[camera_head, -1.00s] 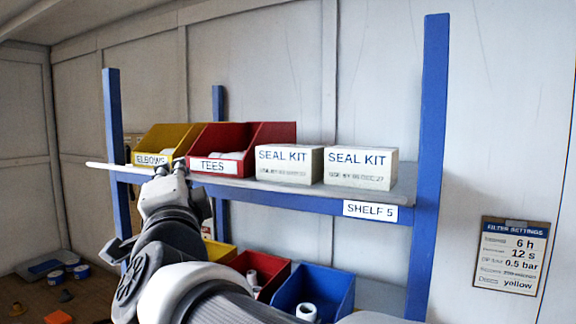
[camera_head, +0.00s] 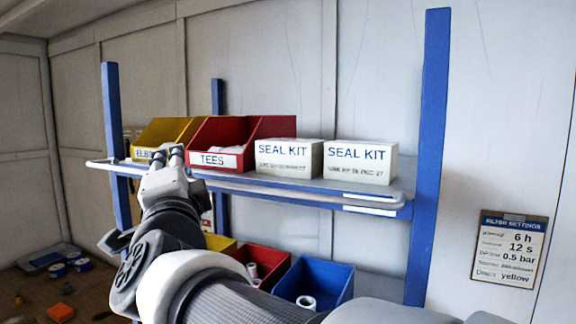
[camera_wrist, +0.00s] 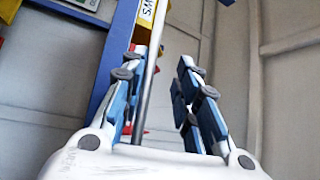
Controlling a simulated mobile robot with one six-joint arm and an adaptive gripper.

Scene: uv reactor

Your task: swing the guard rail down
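The guard rail (camera_head: 260,188) is a pale rounded bar along the front edge of the upper shelf. My gripper (camera_head: 172,153) is at the left part of the rail, in front of the yellow and red bins. In the wrist view the rail is a grey rod (camera_wrist: 150,75) between the fingers of my gripper (camera_wrist: 160,90). The rod lies close to the left finger, with a clear gap to the right finger. The gripper is open.
The upper shelf (camera_head: 215,176) holds a yellow bin (camera_head: 165,132), a red bin (camera_head: 262,128) and two seal kit boxes (camera_head: 286,158) (camera_head: 358,161). Blue posts (camera_head: 428,150) (camera_head: 112,115) stand at both sides. More bins (camera_head: 325,278) sit below. A settings board (camera_head: 510,250) hangs at the right.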

